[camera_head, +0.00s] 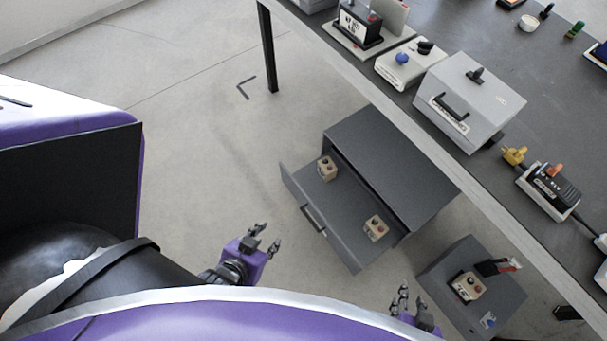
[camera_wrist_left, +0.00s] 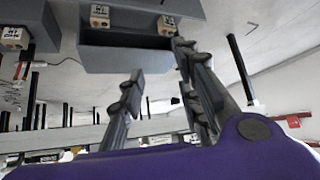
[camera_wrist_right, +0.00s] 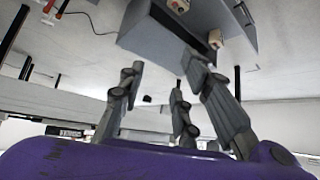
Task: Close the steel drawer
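The steel drawer (camera_head: 343,212) is dark grey and stands pulled out of a grey cabinet (camera_head: 395,160). A black bar handle (camera_head: 313,219) is on its front. Two small tan boxes with buttons, one farther back (camera_head: 327,168) and one nearer (camera_head: 376,228), sit in the drawer. My left gripper (camera_head: 268,237) is open and empty, left of the drawer front and apart from the handle. My right gripper (camera_head: 410,296) is open and empty, below the drawer's near right corner. The open drawer also shows in the right wrist view (camera_wrist_right: 232,30).
A second grey box (camera_head: 480,265) with a button box and a red-tipped tool on it stands right of the cabinet. A long dark table (camera_head: 540,110) with several devices runs above the cabinet. The floor left of the drawer is clear.

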